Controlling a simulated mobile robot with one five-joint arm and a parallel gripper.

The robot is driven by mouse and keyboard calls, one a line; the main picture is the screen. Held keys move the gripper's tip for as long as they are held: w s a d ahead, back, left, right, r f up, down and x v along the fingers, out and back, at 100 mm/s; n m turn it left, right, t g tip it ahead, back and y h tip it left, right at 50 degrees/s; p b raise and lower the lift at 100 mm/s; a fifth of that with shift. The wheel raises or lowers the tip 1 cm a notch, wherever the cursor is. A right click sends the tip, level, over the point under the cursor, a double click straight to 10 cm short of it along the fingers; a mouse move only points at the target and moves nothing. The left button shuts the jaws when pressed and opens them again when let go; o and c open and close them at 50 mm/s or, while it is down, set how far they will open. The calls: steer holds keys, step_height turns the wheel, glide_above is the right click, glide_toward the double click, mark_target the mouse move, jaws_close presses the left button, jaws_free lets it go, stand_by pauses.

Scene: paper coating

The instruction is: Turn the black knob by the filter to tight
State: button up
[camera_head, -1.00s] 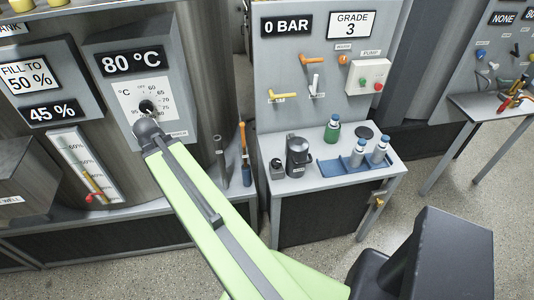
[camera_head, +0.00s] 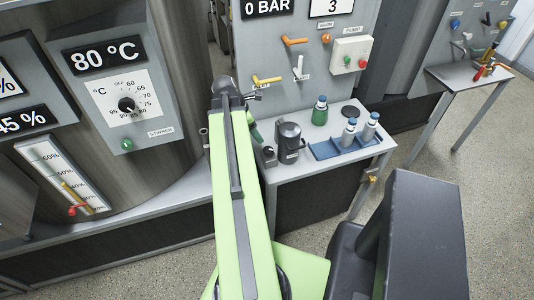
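A dark grey canister (camera_head: 289,140), which looks like the filter, stands at the left of the small grey table. A small block with a black top (camera_head: 269,153), apparently the black knob, sits just left of it, close to my arm. It is too small to tell how the knob is turned. My gripper (camera_head: 257,96) is at the far end of my green arm, above and behind the canister, in front of the grey panel. It appears apart from the knob. Its fingers are small and partly hidden by the wrist, so its opening is unclear.
A blue tray (camera_head: 325,151) with two bottles, a green bottle (camera_head: 320,112) and a dark disc (camera_head: 350,112) share the table. Yellow (camera_head: 267,80), orange and white handles stick out from the panel above. A dial box with another black knob (camera_head: 127,104) is at left, reading 80 °C.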

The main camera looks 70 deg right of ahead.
mark_target(268, 149)
steer(key=b+x, duration=0.9)
steer(key=x, duration=0.3)
steer(key=shift+f+b, duration=0.1)
steer(key=shift+b, duration=0.2)
jaws_close()
steer(key=shift+m, duration=0.3)
steer(key=m+y, duration=0.1)
steer(key=m, duration=0.3)
steer(key=shift+d+g+y, duration=0.2)
steer(key=shift+g+y, duration=0.2)
steer(key=m+y, duration=0.1)
steer(key=m, duration=0.2)
steer(key=m+y, duration=0.1)
steer(key=m, duration=0.2)
steer(key=shift+m, duration=0.3)
